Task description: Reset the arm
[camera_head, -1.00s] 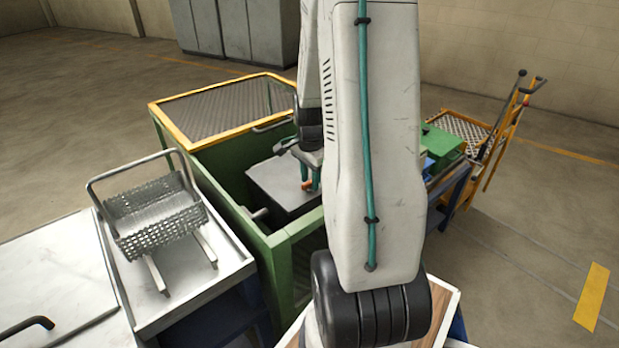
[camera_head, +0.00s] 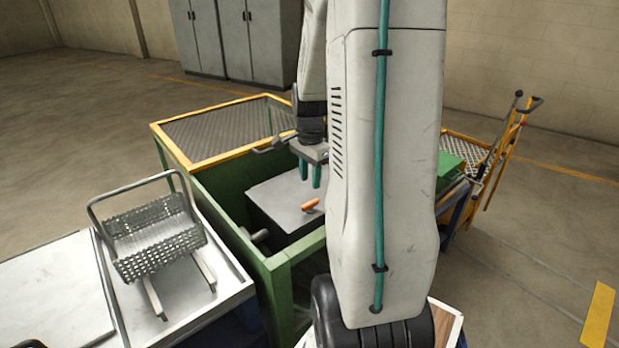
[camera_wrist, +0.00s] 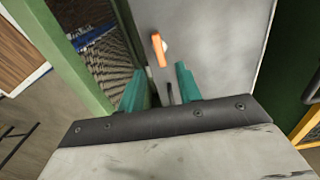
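My gripper (camera_head: 310,174) is above the grey furnace top inside the green frame. Its two teal fingers are apart, with nothing between them. In the wrist view my gripper (camera_wrist: 160,85) also shows its fingers spread. An orange piece (camera_head: 311,205) lies on the grey top (camera_head: 272,212), just below and apart from the fingertips. The orange piece (camera_wrist: 158,49) lies ahead of the fingers in the wrist view, next to a small pale round part. My arm hides part of the right side of the frame.
The green frame (camera_head: 217,187) has a yellow-edged mesh top (camera_head: 215,133). A perforated metal basket (camera_head: 160,243) with a handle stands on the tray at left. A yellow trolley (camera_head: 500,150) stands at right. Grey cabinets (camera_head: 254,42) are behind. Open floor lies at the far left and right.

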